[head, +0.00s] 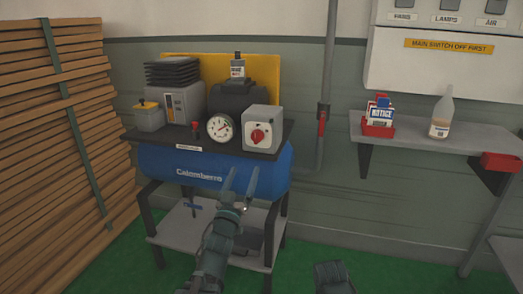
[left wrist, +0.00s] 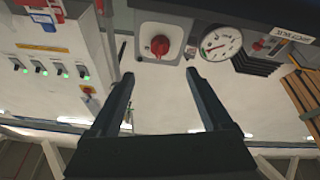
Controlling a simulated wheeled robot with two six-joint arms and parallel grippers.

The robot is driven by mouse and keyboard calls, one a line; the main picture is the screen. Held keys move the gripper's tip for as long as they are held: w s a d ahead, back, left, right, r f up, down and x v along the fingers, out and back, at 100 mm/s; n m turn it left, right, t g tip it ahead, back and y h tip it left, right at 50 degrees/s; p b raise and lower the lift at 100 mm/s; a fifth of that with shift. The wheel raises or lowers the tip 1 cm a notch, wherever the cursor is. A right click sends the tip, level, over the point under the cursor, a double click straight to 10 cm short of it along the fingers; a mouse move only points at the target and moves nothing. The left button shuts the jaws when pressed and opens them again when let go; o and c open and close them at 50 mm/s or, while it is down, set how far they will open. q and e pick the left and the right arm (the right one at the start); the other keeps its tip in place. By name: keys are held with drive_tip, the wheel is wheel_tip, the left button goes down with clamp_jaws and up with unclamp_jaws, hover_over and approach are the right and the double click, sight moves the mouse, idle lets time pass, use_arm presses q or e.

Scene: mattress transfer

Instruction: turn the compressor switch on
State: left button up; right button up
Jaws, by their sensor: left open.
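The compressor switch (head: 258,136) is a red rotary knob on a light grey box, at the right end of the black shelf above the blue compressor tank (head: 180,169). It also shows in the left wrist view (left wrist: 160,45), whose picture is turned over. I cannot tell its setting. My left gripper (head: 240,172) is open and empty, in front of the tank and lower than the knob in the head view. In the left wrist view the knob appears between and beyond its fingertips (left wrist: 159,73), apart from both. My right gripper's fingers are not visible.
A round gauge (head: 220,127) and a small red knob (head: 196,126) are left of the switch. A vertical pipe (head: 327,80) with a red valve handle stands to the right. A wall shelf (head: 400,137) holds a bottle (head: 442,115) and a red holder (head: 378,128). Wooden slats (head: 50,130) stand left.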

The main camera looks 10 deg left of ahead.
sight(255, 141)
use_arm(q)
drive_tip(key=p+x, duration=0.5)
drive_tip(key=x, duration=0.9)
